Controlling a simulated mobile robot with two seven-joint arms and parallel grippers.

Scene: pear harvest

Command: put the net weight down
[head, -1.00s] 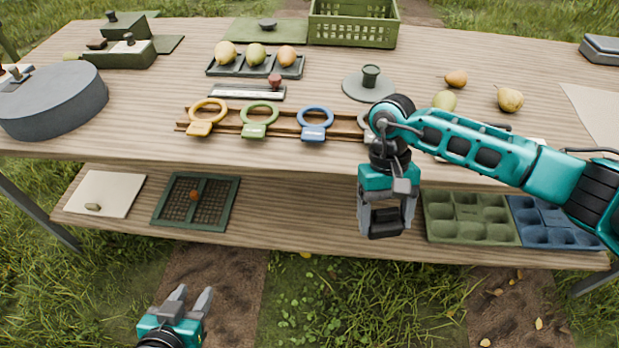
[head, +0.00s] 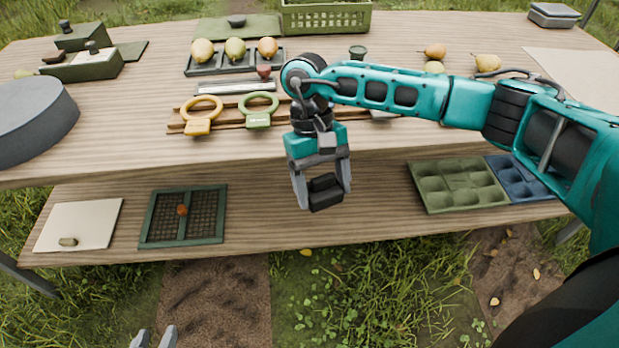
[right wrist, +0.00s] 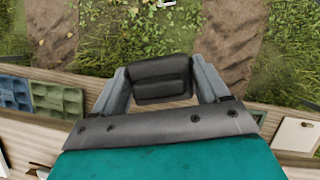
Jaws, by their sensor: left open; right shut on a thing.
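The net weight (head: 325,192) is a small black block. My right gripper (head: 323,198) is shut on it, with one grey finger on either side. It hangs in the air in front of the work table's front edge, above the lower shelf in the picture. In the right wrist view the weight (right wrist: 160,88) sits between the two fingers (right wrist: 162,94), with grass and soil beyond it. My left gripper (head: 153,338) shows only its fingertips at the bottom edge of the head view; they are apart and empty.
On the lower shelf (head: 300,228) lie a white board (head: 85,215), a dark green mesh frame (head: 184,238), a green tray (head: 460,207) and a blue tray. The shelf is bare between frame and green tray. Yellow (head: 199,128) and green ring-handled tools stand on the table (head: 130,110).

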